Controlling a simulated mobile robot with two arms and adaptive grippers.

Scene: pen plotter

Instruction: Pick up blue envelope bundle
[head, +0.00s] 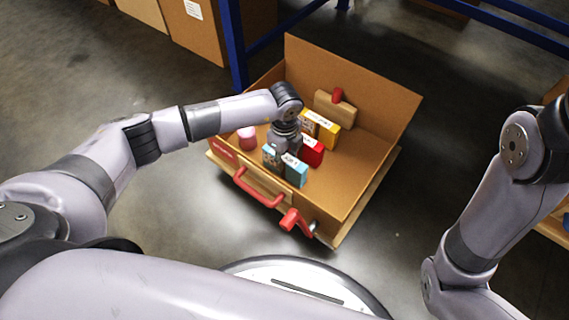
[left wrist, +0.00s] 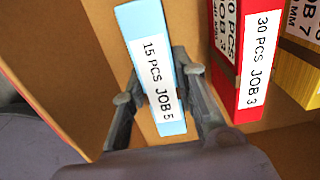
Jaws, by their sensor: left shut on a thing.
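The light blue envelope bundle (left wrist: 152,72) stands on edge, with a white label reading "15 PCS JOB 5" on top. My left gripper (left wrist: 160,108) has one finger on each side of it and is shut on it. In the head view, my left gripper (head: 283,158) reaches down into the cardboard box, and blue parts of the bundle (head: 296,173) show around it. The bundle's lower part is hidden. My right arm is at the right, with its gripper out of view.
A red bundle (left wrist: 243,62) and a yellow bundle (left wrist: 300,70) stand to the right of the blue one. The open cardboard box (head: 372,130) also holds a pink object (head: 247,138) and a brown block (head: 336,108) with a red part. A blue rack post (head: 234,45) stands behind.

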